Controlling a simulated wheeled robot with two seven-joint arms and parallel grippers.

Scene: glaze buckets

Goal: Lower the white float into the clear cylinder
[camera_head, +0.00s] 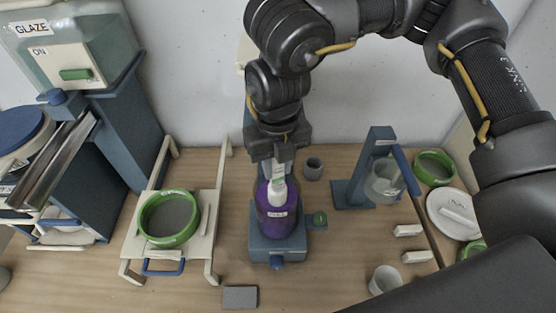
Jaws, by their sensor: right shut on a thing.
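The white float (277,194) hangs upright under my right gripper (274,160), which is shut on its pale stem (278,173). The float is in line with the clear cylinder (264,215), which holds purple liquid and carries a white label. The cylinder stands on a blue base (266,245). The white body overlaps the cylinder's upper part in the picture. I cannot tell for sure how deep it sits or whether it touches the liquid. My left gripper is not in view.
Left of the cylinder, a green-rimmed sieve (168,240) sits on a cream stand (135,245). A blue stand (352,192) with a clear beaker (382,185) is at the right. A small grey cup (313,168) stands behind. A grey block (240,297) lies in front.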

